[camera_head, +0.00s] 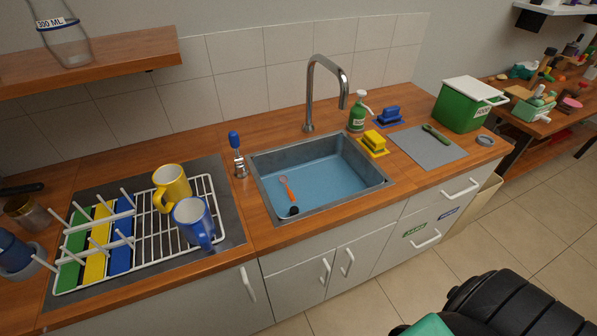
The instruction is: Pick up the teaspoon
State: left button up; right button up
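A small utensil with an orange handle (287,187), which looks like the teaspoon, lies in the blue-bottomed sink (262,190). Its lower end is by a small dark round spot that may be the drain, so the shape of that end is hard to tell. Neither of my grippers shows in the head view. A black part with a teal piece at the lower right looks like my own body, and no fingers show on it. Nothing is seen touching the utensil.
A tall tap (310,100) rises behind the sink. A blue-handled tool (235,142) stands left of it. A drying rack (150,240) holds yellow (170,187) and blue (190,215) mugs. Right are a soap bottle (356,117), sponges, a grey mat (430,155) and a green bin (460,107).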

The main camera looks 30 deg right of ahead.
aim_at(427, 128)
jog(key=z, duration=1.9)
jog(key=u, duration=1.3)
jog(key=l+u, duration=0.25)
jog(key=l, duration=0.2)
jog(key=l+u, duration=0.25)
jog(key=l, duration=0.15)
jog(key=k+l+u, duration=0.1)
jog(key=l+u, duration=0.15)
jog(key=l, duration=0.2)
jog(key=k+l+u, duration=0.25)
jog(key=l, duration=0.15)
jog(key=i, duration=0.1)
